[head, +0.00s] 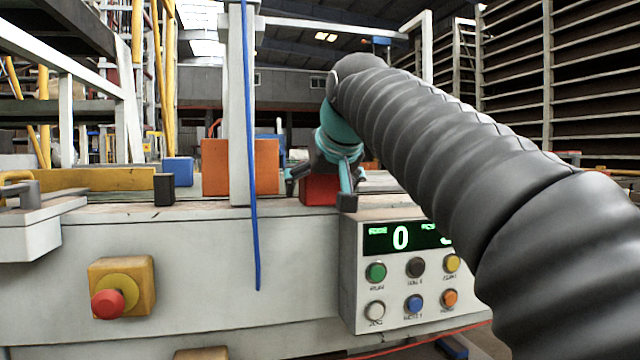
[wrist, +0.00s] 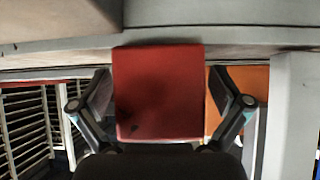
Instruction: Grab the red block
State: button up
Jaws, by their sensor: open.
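The red block (head: 318,190) sits on the machine's top surface, just behind its front edge, partly hidden by my gripper in the head view. My gripper (head: 318,190) is open, with one finger to the left of the block and one to the right. In the wrist view the red block (wrist: 158,92) fills the middle, between the open fingers of my gripper (wrist: 160,100). A gap shows on each side of the block, narrower on the right. I cannot tell how deep the fingers reach around it.
An orange block (head: 265,166) and a white post (head: 238,110) stand left of the red block. A blue block (head: 178,171) and a small black block (head: 164,189) are farther left. A blue cable (head: 252,230) hangs down the front. A button panel (head: 405,275) is below right.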

jog(key=c, duration=1.3)
jog(key=shift+c, duration=0.2)
